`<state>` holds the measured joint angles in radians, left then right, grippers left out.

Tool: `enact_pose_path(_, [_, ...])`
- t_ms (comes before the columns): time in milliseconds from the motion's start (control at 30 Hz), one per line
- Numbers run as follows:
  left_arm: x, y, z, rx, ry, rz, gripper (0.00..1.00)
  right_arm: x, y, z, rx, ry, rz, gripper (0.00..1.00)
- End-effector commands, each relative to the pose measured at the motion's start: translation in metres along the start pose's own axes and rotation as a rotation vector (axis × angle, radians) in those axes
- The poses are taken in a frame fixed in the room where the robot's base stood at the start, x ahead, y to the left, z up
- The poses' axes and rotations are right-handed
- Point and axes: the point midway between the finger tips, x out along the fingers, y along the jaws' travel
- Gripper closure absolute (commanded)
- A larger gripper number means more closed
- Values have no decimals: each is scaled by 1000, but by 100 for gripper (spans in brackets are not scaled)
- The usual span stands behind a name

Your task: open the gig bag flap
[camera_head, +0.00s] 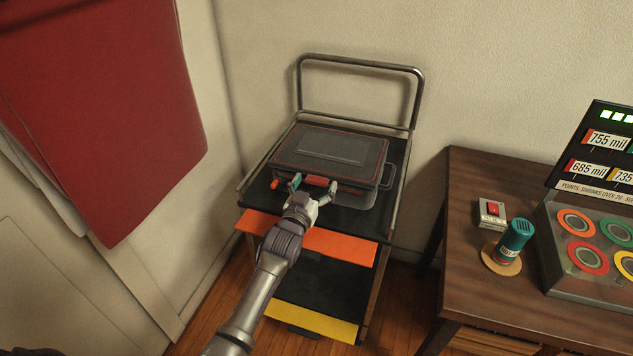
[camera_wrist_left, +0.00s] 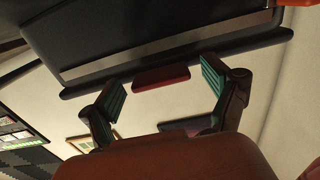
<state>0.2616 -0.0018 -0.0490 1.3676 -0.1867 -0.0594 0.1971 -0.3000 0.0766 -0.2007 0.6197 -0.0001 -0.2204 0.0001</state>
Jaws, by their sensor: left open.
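The gig bag (camera_head: 330,150) is a dark grey, box-like case lying flat on the cart, its top flap down. It has reddish piping and a red tab (camera_head: 317,181) on its front edge. My left gripper (camera_head: 314,186) is at the front of the bag, open, with its green-padded fingers on either side of the tab. In the left wrist view the red tab (camera_wrist_left: 160,77) shows between the open fingertips of the left gripper (camera_wrist_left: 162,87), with the dark bag (camera_wrist_left: 150,35) above. I cannot tell whether the fingers touch the tab. My right gripper is not in view.
The cart (camera_head: 391,190) has a tall metal handle at the back and orange and yellow front edges. A wooden table (camera_head: 475,265) at right holds a switch box (camera_head: 492,214), a teal canister (camera_head: 516,238) and a tape display. A red cloth (camera_head: 110,110) hangs at left.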

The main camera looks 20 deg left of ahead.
Motion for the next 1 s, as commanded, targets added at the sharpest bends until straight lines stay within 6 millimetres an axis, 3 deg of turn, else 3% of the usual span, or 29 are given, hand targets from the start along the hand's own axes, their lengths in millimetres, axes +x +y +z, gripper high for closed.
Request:
enact_pose_path(133, [10, 0, 0, -1, 1, 0, 12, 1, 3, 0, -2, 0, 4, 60])
enact_pose_path(433, [12, 0, 0, -1, 0, 0, 12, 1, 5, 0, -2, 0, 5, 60])
enact_pose_path(900, [12, 0, -1, 0, 2, 0, 91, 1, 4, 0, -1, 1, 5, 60])
enact_pose_path(967, [12, 0, -1, 0, 2, 0, 100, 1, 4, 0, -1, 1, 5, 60])
enact_pose_path(1000, [12, 0, -2, 0, 2, 0, 100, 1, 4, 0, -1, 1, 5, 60])
